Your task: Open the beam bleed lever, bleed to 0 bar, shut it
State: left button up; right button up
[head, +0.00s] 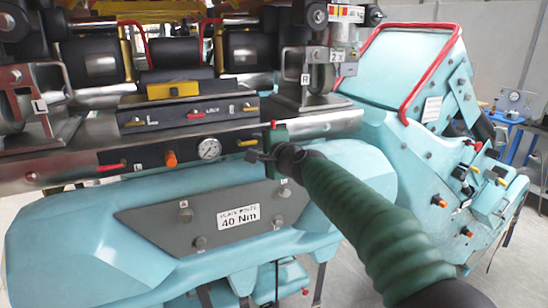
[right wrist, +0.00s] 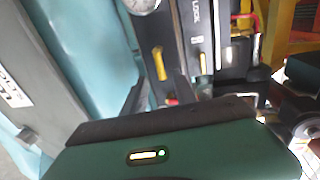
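A row of controls sits on the steel beam: a round pressure gauge (head: 209,148), a short yellow lever (head: 247,142) just right of it, an orange knob (head: 171,158) and a red lever (head: 110,167) to the left. I cannot read which lever is marked as the bleed, nor the gauge needle. My right gripper (head: 258,157) is just below and right of the yellow lever, apart from it. In the right wrist view its two dark fingers (right wrist: 160,98) stand apart with nothing clearly between them; the yellow lever (right wrist: 158,63) lies beyond. My left gripper is out of view.
Above the beam is a panel (head: 190,113) with small red and yellow levers. A plate marked 40 Nm (head: 238,216) is below on the turquoise casing. A red tube guard (head: 415,100) and more levers stand at the right. A blue stand (head: 510,115) is behind.

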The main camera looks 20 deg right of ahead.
jog(key=b+v, duration=0.3)
jog(key=v, duration=1.1)
jog(key=shift+s+d+b, duration=0.2)
jog(key=shift+b, duration=0.15)
jog(key=shift+f, duration=0.15)
jog(key=s+a+f+n+g, duration=0.1)
jog(key=s+f+n+g, duration=0.15)
jog(key=f, duration=0.75)
jog(key=s+a+f+n+g, duration=0.1)
jog(key=a+f+n+g, duration=0.15)
jog(key=f, duration=0.75)
jog(key=s+a+f+n+g, duration=0.15)
jog(key=f+n, duration=0.25)
jog(key=f, duration=0.6)
jog(key=s+a+f+n+g, duration=0.1)
jog(key=s+f+n+g, duration=0.5)
jog(key=s+f, duration=1.2)
jog(key=n, duration=0.2)
jog(key=shift+s+a+f+n+h, duration=0.25)
jog(key=shift+a+f+n+h, duration=0.05)
jog(key=shift+a+n, duration=0.1)
jog(key=shift+g, duration=0.25)
